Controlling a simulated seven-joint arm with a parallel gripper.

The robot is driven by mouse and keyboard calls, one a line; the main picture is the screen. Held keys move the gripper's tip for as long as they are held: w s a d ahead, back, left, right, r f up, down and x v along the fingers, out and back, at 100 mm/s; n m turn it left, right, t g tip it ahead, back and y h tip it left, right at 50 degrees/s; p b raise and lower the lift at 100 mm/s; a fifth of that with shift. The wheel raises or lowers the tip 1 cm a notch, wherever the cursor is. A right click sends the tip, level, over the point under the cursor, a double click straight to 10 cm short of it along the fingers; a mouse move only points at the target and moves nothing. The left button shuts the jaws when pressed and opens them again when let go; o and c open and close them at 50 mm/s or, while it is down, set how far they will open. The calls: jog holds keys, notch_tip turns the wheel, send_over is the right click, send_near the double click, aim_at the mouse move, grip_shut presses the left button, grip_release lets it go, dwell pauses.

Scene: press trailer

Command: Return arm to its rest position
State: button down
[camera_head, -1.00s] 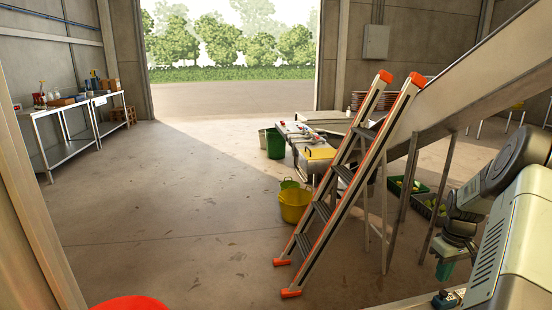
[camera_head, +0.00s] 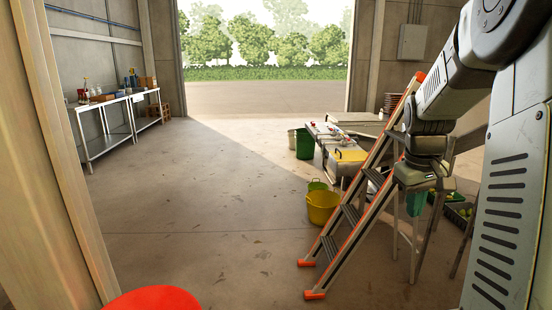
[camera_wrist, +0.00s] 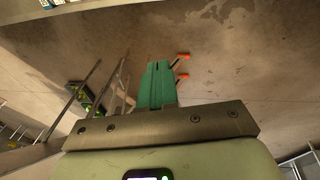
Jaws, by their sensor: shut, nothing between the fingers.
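My arm shows at the right of the head view, folded up beside my own body. My gripper (camera_head: 415,203) hangs below the wrist with its green fingers pointing down, in front of the orange-and-grey ladder's right side in the picture. In the wrist view, the green fingers of my gripper (camera_wrist: 158,70) lie together with nothing between them. The ladder's orange feet (camera_wrist: 181,66) show beyond the fingertips. Part of the ladder is hidden behind my arm in the head view.
The ladder (camera_head: 352,212) stands left of my arm. A yellow tub (camera_head: 322,208) and a green bin (camera_head: 304,143) stand on the floor beyond. A steel table (camera_head: 103,140) is at the far left. A red round thing (camera_head: 155,298) is at the bottom edge. The middle floor is clear.

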jog(key=s+a+r+t, duration=0.1)
jog(key=s+a+r, duration=0.4)
jog(key=a, duration=0.3)
jog(key=s+a+r+t, duration=0.2)
jog(key=s+a+r, duration=0.25)
jog(key=a, duration=0.35)
jog(key=s+a+y, duration=0.1)
jog(key=s+a, duration=0.2)
jog(key=s, duration=0.4)
jog(key=s+a+t, duration=0.1)
jog(key=s+a, duration=0.2)
jog(key=s, duration=0.4)
jog(key=shift+a+f+y, duration=0.3)
jog(key=shift+a+y, duration=0.1)
jog(key=c, duration=1.8)
grip_release()
